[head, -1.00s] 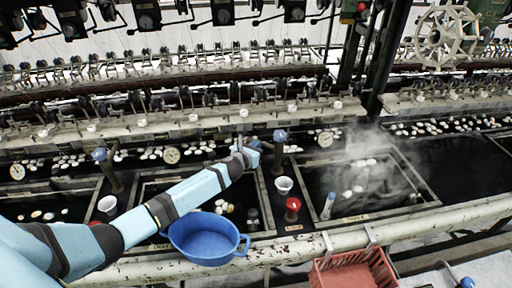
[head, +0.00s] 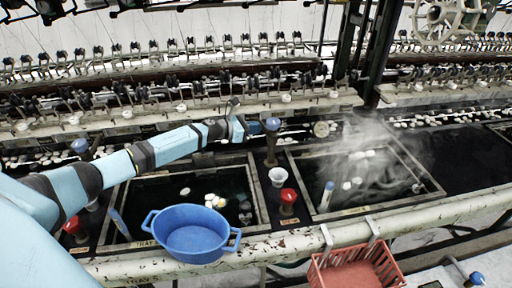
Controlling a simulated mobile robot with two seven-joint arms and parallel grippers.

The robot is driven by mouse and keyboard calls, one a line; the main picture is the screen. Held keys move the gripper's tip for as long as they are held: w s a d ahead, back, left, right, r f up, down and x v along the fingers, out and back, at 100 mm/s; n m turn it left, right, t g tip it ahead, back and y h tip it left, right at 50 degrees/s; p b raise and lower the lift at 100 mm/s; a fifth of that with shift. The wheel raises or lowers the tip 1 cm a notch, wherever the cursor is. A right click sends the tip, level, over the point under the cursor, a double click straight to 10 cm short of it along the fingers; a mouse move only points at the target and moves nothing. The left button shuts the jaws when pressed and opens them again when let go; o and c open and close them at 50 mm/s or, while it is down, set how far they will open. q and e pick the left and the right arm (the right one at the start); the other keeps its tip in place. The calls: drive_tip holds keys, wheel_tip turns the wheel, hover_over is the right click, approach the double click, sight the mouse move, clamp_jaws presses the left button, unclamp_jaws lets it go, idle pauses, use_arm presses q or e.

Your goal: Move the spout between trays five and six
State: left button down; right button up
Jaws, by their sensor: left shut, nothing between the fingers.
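A dark upright post with a blue knob (head: 272,125) stands between two sunken trays. It appears to be the spout's stand; a thin pale pipe runs right from near it towards a round gauge. The left tray (head: 262,200) holds dark water and a few pale cocoons. The right tray (head: 300,185) steams, with white cocoons in it. The tray numbers are too small to read. My left gripper (head: 240,129) is shut and empty, close to the left of the blue knob; I cannot tell whether it touches. My right gripper is not in view.
A blue two-handled basin (head: 192,235) sits at the front edge of the left tray. A white cup (head: 278,176) and a red-topped knob (head: 288,197) stand in front of the post. A red crate (head: 355,272) hangs off the front rail. A reeling frame runs behind.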

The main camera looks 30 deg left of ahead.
use_arm(q)
drive_tip(key=shift+w+d+m+g+h+b, duration=0.2)
drive_tip(key=shift+w+m+g+h+b, duration=0.35)
drive_tip(key=shift+b, duration=0.7)
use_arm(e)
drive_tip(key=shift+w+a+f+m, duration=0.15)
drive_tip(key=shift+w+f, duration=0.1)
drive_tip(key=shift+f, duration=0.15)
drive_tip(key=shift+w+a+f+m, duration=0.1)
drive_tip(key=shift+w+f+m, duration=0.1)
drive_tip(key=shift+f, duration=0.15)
use_arm(q)
drive_tip(key=shift+w, duration=0.3)
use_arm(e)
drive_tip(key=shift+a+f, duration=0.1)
use_arm(q)
drive_tip(key=w+a+b+v, duration=0.1)
drive_tip(key=b+v, duration=0.1)
drive_tip(key=v, duration=1.2)
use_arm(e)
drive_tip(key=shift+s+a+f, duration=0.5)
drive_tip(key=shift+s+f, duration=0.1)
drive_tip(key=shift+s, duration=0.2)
